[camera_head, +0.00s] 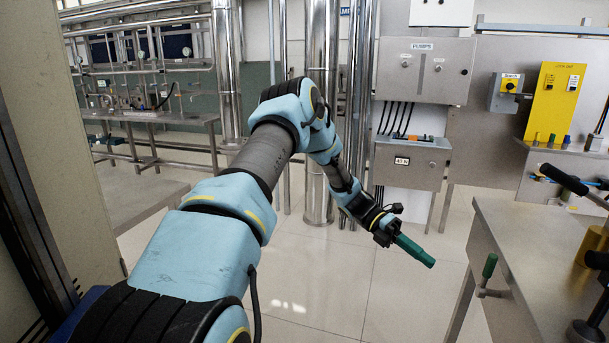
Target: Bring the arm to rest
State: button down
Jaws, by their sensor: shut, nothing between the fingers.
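My arm reaches from the lower left up to a bent elbow, then slopes down to the right. My gripper (428,262) is at its end, near the middle right of the view, with its green fingers together and nothing seen between them. It points down and to the right, in the air over the tiled floor (330,290). It appears apart from the steel table (487,222) on the right.
The steel table's left edge and a green-handled lever (489,266) are right of my gripper. A grey PUMPS cabinet (424,70) and a yellow switch panel (554,103) stand behind. A beige panel (58,130) is at left. Vertical steel pipes (320,120) rise behind the arm.

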jog(key=s+a+r+m+t+y, duration=0.1)
jog(key=a+r+m+t+y, duration=0.2)
jog(key=a+m, duration=0.4)
jog(key=s+a+r+m+t+y, duration=0.2)
jog(key=a+m+t, duration=0.4)
jog(key=a, duration=1.1)
jog(key=s+a+r+m+t+y, duration=0.2)
jog(key=a+r+m+t+y, duration=0.1)
jog(key=a+m, duration=0.7)
jog(key=a+t+y, duration=0.1)
jog(key=a, duration=0.2)
jog(key=shift+r+t, duration=0.4)
